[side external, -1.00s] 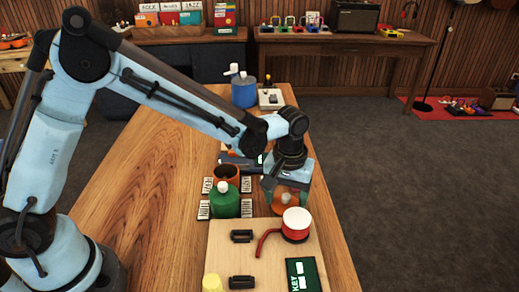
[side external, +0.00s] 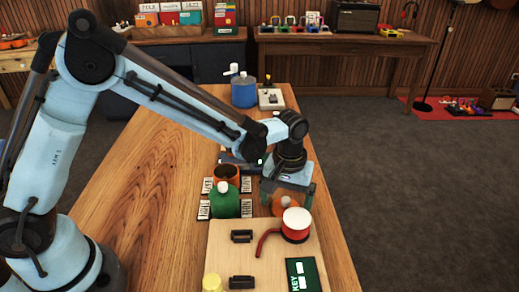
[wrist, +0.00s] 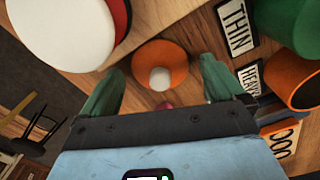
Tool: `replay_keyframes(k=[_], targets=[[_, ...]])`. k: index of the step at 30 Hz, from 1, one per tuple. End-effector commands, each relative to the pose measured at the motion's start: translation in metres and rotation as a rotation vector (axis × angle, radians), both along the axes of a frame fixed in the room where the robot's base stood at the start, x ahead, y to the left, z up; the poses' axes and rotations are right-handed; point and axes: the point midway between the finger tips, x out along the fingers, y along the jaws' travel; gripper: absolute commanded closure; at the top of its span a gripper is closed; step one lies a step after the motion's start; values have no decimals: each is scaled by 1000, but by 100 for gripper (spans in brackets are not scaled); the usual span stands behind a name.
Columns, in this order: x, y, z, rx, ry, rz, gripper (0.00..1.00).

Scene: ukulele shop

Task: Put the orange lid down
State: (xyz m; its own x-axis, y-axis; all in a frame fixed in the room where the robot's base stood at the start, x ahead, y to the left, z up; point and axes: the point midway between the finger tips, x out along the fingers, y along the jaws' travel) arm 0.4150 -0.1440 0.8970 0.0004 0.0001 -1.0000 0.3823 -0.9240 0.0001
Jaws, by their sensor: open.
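The orange lid (side external: 284,207), a round disc with a pale knob, sits low beside the wooden board, behind the red tin with a white top. In the wrist view the lid (wrist: 150,84) lies flat on the wooden table, knob facing the camera. My gripper (side external: 287,199) is open above it. In the wrist view its green fingers stand apart on either side of the lid, with visible gaps. The open orange pot (side external: 226,172) stands to the left, uncovered, and also shows in the wrist view (wrist: 297,88).
A green jar (side external: 225,204) stands in front of the pot, among label cards (side external: 204,209). The red tin (side external: 296,223) is close to the lid. The wooden board (side external: 225,250) holds black handles and a key card (side external: 303,275). A blue bottle (side external: 244,93) stands farther back.

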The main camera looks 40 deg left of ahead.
Motion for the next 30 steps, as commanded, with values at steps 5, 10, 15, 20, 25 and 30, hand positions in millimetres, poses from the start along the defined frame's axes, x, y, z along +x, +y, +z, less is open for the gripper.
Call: replay_keyframes(k=[5, 10, 15, 20, 25, 30], targets=[[0, 0, 21, 0, 0, 0, 4], [0, 0, 54, 0, 0, 0, 4], [0, 0, 85, 0, 0, 0, 4], [0, 0, 107, 0, 0, 0, 4], [0, 0, 118, 0, 0, 0, 4], [-7, 12, 129, -11, -35, -20, 4]])
